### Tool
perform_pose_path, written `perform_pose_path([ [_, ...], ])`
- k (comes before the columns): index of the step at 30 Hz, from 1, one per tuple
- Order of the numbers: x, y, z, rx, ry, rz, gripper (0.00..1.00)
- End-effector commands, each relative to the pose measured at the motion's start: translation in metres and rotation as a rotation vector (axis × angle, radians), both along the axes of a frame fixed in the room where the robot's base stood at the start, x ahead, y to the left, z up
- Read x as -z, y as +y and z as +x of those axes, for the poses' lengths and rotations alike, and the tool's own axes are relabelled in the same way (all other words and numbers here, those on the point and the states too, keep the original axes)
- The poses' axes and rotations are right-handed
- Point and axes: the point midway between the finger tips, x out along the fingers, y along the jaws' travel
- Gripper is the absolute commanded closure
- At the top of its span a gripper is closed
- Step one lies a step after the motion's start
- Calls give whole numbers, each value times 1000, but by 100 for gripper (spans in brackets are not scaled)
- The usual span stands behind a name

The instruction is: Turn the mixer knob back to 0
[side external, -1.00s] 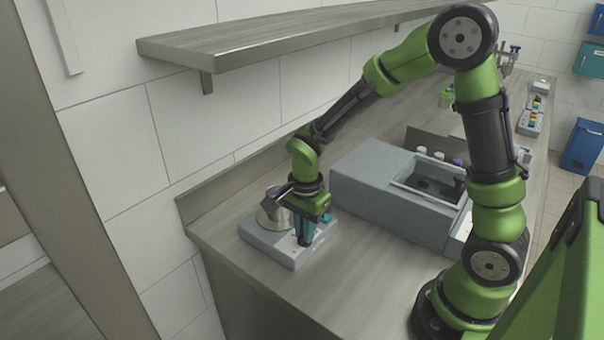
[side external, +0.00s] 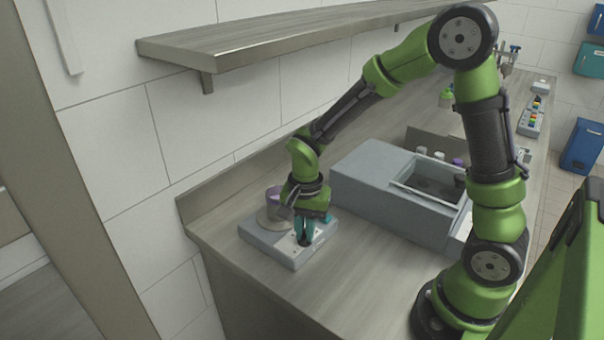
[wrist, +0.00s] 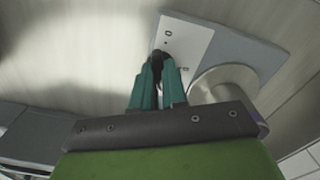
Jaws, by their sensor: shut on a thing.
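The mixer (side external: 264,239) is a low grey box near the front left end of the counter, with a light panel that also shows in the wrist view (wrist: 188,42). A metal plate holding a purple cup (side external: 272,196) is at its back. My gripper (side external: 304,240) points down at the front of the mixer. In the wrist view its teal fingers (wrist: 159,72) are shut on the small dark knob (wrist: 157,62) on the panel. The fingers hide much of the knob, and I cannot read its setting.
A large grey machine with an open basin (side external: 430,180) stands right of the mixer. Several small containers are behind it. A shelf (side external: 290,40) overhangs the back wall. Bare counter (side external: 345,275) lies in front.

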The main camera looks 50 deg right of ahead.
Motion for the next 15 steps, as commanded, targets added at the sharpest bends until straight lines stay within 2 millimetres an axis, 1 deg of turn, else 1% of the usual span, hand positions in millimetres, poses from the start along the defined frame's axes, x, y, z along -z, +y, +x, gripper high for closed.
perform_pose_path([
  [15, -1, 0, 0, -487, -1, 1, 100],
])
